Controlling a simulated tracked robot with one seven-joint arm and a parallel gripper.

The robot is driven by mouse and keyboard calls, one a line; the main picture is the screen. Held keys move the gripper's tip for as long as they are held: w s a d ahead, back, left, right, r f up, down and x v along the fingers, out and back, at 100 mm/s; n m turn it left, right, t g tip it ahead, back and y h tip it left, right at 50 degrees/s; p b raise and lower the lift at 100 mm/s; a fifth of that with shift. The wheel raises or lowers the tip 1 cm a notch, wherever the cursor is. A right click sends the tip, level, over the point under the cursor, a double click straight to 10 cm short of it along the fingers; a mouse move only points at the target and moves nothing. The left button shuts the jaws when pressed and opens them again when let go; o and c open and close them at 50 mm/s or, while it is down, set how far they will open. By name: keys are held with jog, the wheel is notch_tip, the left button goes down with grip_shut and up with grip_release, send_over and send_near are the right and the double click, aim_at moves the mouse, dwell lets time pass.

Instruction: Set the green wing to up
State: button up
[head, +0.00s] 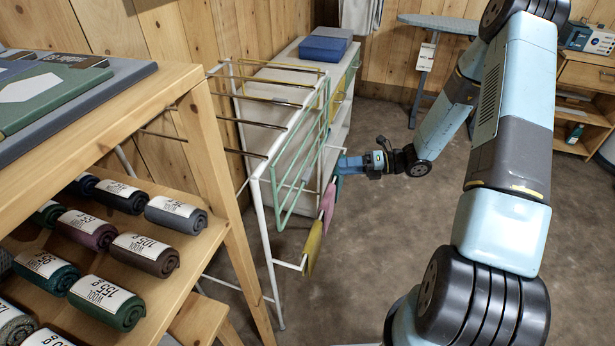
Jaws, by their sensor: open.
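The green wing (284,205) is a pale green barred frame on the right side of a white drying rack (265,215). It hangs steeply down from the rack's upper side rail, with its lower edge below the rack's top. My gripper (341,165) is just right of the wing's far part, low beside the rack, pointing left. Its jaws are open, but the fingertips are small and partly hidden, so I cannot tell whether they touch the wing.
Yellow (313,245) and pink (328,200) cloths hang low on the rack's right side. A white cabinet (285,75) with a blue box (323,48) stands behind. A wooden shelf (205,240) with rolled wool is at left. An ironing board (440,23) stands behind; the floor (375,230) right of the rack is clear.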

aim_at(310, 177)
notch_tip(310, 177, down, 10)
jog(key=w+m+t+y, duration=0.1)
jog(key=w+m+t, duration=0.1)
jog(key=m+t, duration=0.5)
jog(key=w+a, duration=0.1)
jog(key=a, duration=0.3)
jog(key=w+a+m+g, duration=0.1)
jog(key=w+a, duration=0.1)
jog(key=a, duration=0.2)
jog(key=w+a+g, duration=0.1)
jog(key=a, duration=0.3)
jog(key=shift+w+a+m, duration=0.2)
jog(key=shift+w+m, duration=0.15)
jog(key=shift+m, duration=0.05)
grip_shut()
